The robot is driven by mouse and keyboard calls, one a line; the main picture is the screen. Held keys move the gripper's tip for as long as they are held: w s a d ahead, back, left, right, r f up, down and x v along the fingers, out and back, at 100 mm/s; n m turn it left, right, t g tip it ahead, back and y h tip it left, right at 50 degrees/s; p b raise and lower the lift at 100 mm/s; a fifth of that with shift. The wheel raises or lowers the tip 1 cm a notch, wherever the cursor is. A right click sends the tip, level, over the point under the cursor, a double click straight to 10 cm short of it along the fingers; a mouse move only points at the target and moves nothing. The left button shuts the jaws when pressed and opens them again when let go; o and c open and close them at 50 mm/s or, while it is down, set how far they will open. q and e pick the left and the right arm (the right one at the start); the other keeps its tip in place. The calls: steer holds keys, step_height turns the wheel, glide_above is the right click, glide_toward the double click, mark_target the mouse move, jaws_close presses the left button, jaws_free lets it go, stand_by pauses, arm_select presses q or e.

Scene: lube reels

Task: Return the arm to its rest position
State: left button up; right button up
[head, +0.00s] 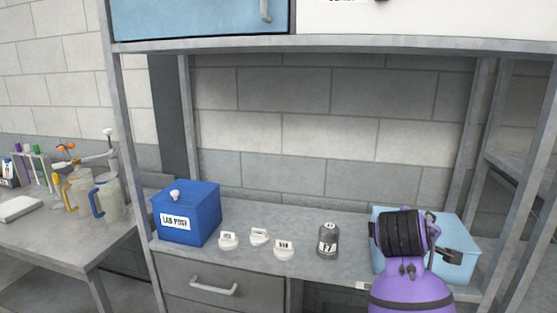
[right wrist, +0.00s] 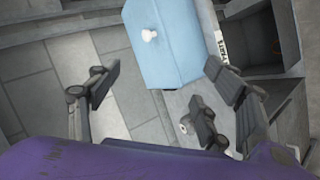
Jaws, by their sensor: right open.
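My right arm, purple with a black ribbed part (head: 402,234), stands at the lower right of the head view. It covers part of a light blue box on the shelf (head: 458,262). In the right wrist view my right gripper (right wrist: 163,66) has its dark fingers spread wide apart, with nothing held between them. The light blue box with a white knob (right wrist: 163,55) shows beyond the fingers. My left gripper is in neither view.
A dark blue labelled box (head: 205,215), several small white labelled pieces, including one at the front (head: 283,250), and a grey labelled canister (head: 328,241) stand on the grey shelf (head: 300,222). A side table with jugs (head: 108,198) is at left. A blue cabinet (head: 200,18) hangs above.

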steer(key=s+a+f+m+g+y, duration=0.1)
steer(key=s+f, duration=0.7)
steer(key=f, duration=0.2)
steer(key=s+f+m+g+y, duration=0.1)
steer(key=s+f+y, duration=0.1)
steer(key=s+f, duration=0.65)
steer(key=s+a+f+m+g+y, duration=0.15)
steer(key=s+f, duration=0.25)
steer(key=s, duration=0.4)
steer(key=s+a+f+m+g+y, duration=0.1)
steer(key=s+a+f, duration=0.25)
steer(key=s, duration=0.45)
steer(key=s+a+f+m+g+y, duration=0.1)
steer(key=s+a+f+m+g, duration=0.1)
steer(key=s+f, duration=0.45)
steer(key=w+a+f+t, duration=0.2)
steer(key=f+t, duration=0.1)
steer(key=f, duration=0.2)
steer(key=w+a+f+t+y, duration=0.1)
steer(key=w+a+f+t, duration=0.1)
steer(key=w+f+t, duration=0.1)
step_height(320, 180, down, 2)
steer(key=shift+w+a+f+t, duration=0.25)
steer(key=shift+w+a+t, duration=0.05)
steer(key=shift+t, duration=0.15)
